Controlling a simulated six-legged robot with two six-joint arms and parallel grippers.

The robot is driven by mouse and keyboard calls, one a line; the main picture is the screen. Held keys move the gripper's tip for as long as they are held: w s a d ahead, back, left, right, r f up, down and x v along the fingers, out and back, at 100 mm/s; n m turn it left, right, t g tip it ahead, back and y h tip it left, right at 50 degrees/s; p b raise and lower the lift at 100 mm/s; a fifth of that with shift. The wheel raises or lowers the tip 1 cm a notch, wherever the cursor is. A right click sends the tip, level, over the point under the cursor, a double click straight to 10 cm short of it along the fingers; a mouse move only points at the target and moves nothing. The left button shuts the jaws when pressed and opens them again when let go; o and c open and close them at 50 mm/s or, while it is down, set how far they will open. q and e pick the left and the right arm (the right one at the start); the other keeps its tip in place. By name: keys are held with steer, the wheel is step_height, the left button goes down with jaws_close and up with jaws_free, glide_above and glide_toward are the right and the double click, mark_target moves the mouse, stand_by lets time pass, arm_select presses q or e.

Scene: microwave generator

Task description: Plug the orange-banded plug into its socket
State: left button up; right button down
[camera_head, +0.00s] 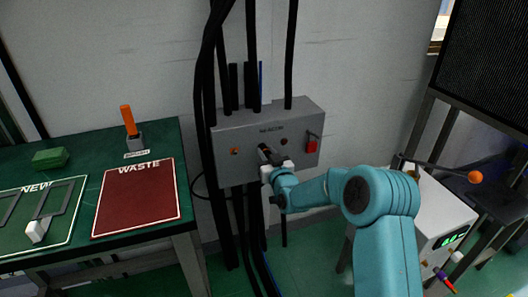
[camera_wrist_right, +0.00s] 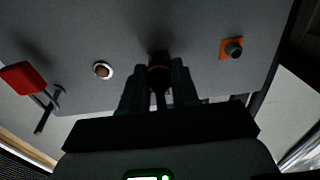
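The dark plug with an orange band (camera_wrist_right: 158,75) is between the fingers of my right gripper (camera_wrist_right: 160,88) in the wrist view. The fingers lie close against it on both sides, and its tip points at the grey panel. In the head view the dark plug (camera_head: 264,151) reaches from my right gripper (camera_head: 276,167) toward the panel's front. Whether its tip is in a socket is hidden. A dark round fitting on an orange square (camera_wrist_right: 232,48) is on the panel beside the plug; it also shows in the head view (camera_head: 235,151). My left gripper is not in view.
The grey wall box (camera_head: 225,173) also carries a red lever (camera_head: 311,145) and a round fitting (camera_wrist_right: 103,70). Black cables run above and below it. A green table (camera_head: 160,145) stands left, with a red waste mat (camera_head: 140,197). A white cabinet (camera_head: 440,215) stands right.

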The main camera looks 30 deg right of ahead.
steer(key=shift+s+f, duration=0.1)
steer(key=shift+s, duration=0.05)
steer(key=shift+s+a, duration=0.1)
steer(key=shift+s, duration=0.3)
steer(key=shift+b+v, duration=1.05)
steer(key=shift+v, duration=1.4)
steer(key=shift+b, duration=0.45)
steer(key=shift+w+a+b, duration=0.2)
steer(key=shift+w+a, duration=0.15)
steer(key=shift+a, duration=0.4)
steer(key=shift+w+a+b, duration=0.15)
steer(key=shift+w+a, duration=0.2)
steer(key=shift+a, duration=0.4)
steer(key=shift+w+a+b, duration=0.2)
steer(key=shift+w+a, duration=0.2)
steer(key=shift+a, duration=0.35)
